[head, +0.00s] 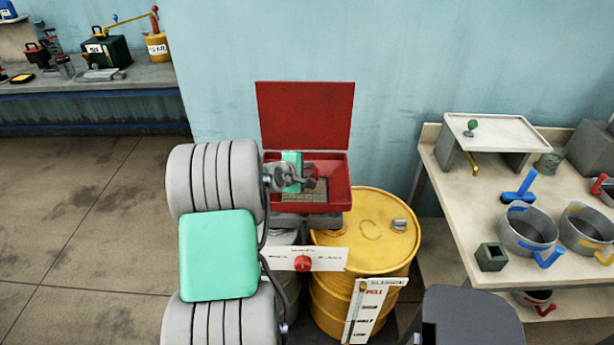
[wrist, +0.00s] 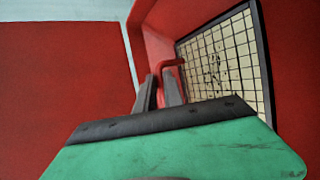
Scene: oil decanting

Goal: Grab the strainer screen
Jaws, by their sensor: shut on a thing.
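The strainer screen (wrist: 225,60) is a pale mesh panel with a dark frame, dark specks and a red handle (wrist: 172,63). It lies inside the red open-lidded box (head: 338,200), where part of it shows in the head view (head: 318,192). My gripper (head: 308,180) reaches into the box from the left. In the wrist view my gripper's fingers (wrist: 161,88) are shut on the screen's red handle. The green wrist body hides the lower part of the view and the screen's near end. The screen still appears down in the box.
The box's red lid (head: 305,115) stands open behind. A yellow drum (head: 385,235) with a level gauge (head: 370,310) stands at the box's right. A table (head: 460,205) with pots is further right. A workbench (head: 150,75) is at the back left.

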